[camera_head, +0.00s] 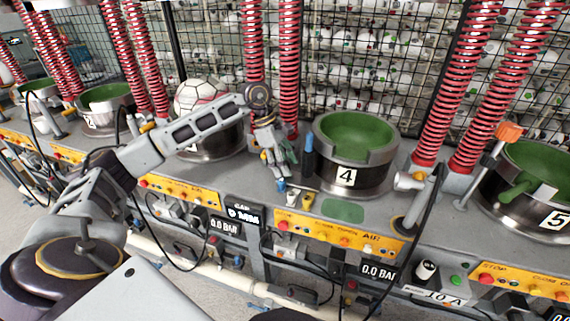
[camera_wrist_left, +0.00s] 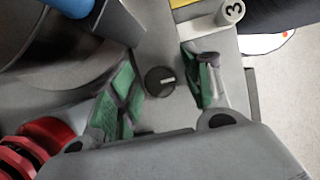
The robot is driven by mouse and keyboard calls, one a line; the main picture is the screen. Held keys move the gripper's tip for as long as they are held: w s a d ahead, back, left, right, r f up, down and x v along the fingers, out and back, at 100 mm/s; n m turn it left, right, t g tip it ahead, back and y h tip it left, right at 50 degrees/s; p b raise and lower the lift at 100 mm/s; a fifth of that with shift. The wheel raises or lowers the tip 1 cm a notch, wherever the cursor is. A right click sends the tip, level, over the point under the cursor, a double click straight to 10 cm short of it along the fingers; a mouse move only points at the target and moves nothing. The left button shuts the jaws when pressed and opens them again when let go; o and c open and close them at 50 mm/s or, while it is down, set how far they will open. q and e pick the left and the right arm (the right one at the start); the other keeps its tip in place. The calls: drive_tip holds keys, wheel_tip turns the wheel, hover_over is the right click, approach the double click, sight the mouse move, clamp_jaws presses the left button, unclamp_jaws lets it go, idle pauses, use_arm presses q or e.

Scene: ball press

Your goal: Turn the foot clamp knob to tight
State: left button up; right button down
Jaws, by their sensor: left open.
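My left gripper (camera_head: 278,165) reaches over the grey bench between the station with the white ball (camera_head: 198,95) and the green-lined cup labelled 4 (camera_head: 346,176), fingers pointing down. In the left wrist view the left gripper (camera_wrist_left: 160,92) is open. Its green-padded fingers stand on either side of a small dark round knob (camera_wrist_left: 160,81) with a pale pointer mark; neither finger visibly touches it. I cannot make out the knob in the head view, and I cannot read a tight marking. My right gripper is not in view.
A blue handle (camera_head: 309,158) stands close to the right of the gripper; red spring columns (camera_head: 289,75) rise behind. Orange button panels (camera_head: 340,236) and cables run along the front edge.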

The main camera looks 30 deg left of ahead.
use_arm(q)
drive_tip(key=v, duration=0.7)
drive_tip(key=shift+r, duration=0.4)
drive_tip(key=shift+a+f, duration=0.1)
idle(0.5)
